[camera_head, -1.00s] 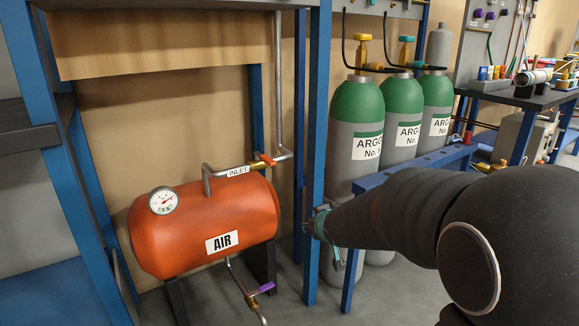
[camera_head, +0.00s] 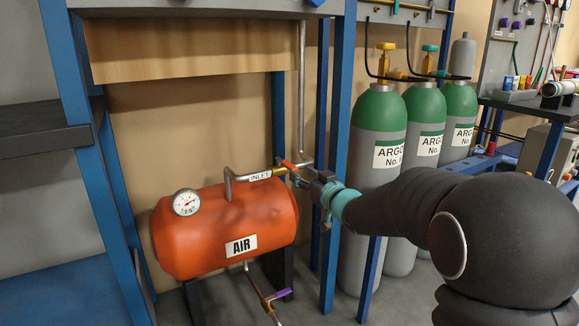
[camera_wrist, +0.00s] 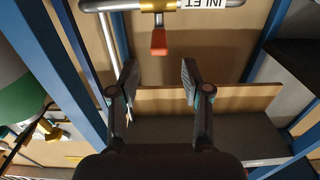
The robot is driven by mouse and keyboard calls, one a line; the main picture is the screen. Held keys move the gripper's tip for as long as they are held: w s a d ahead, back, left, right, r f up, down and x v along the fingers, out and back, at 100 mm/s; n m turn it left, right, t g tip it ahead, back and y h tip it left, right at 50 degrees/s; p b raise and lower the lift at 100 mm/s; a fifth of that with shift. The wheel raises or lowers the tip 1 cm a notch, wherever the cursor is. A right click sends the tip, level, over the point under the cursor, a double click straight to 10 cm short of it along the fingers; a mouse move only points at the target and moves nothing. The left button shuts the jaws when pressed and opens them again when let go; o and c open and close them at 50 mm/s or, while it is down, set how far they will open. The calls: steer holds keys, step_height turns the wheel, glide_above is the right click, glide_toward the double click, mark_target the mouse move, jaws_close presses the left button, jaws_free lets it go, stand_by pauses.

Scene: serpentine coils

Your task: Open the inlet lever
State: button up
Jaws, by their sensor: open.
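The inlet lever is a small orange handle (camera_head: 289,165) on a brass valve in the grey pipe above the orange AIR tank (camera_head: 215,215). In the wrist view the lever (camera_wrist: 159,42) points toward my gripper, below a brass valve body (camera_wrist: 158,5) next to the INLET label (camera_wrist: 198,3). My gripper (camera_head: 305,178) is close to the right of the lever in the head view. In the wrist view my gripper (camera_wrist: 159,76) has its two fingers apart, with the lever's end just beyond the gap between them. Nothing is held.
A blue post (camera_head: 338,150) stands right beside my gripper. Green-topped argon cylinders (camera_head: 380,125) stand to the right. A purple-handled lower valve (camera_head: 280,294) hangs under the tank. The tank carries a round gauge (camera_head: 186,202).

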mark_target(283, 161)
steer(key=x, duration=0.8)
steer(key=shift+w+a, duration=0.1)
steer(key=shift+w, duration=0.05)
steer(key=shift+c, duration=0.3)
jaws_close()
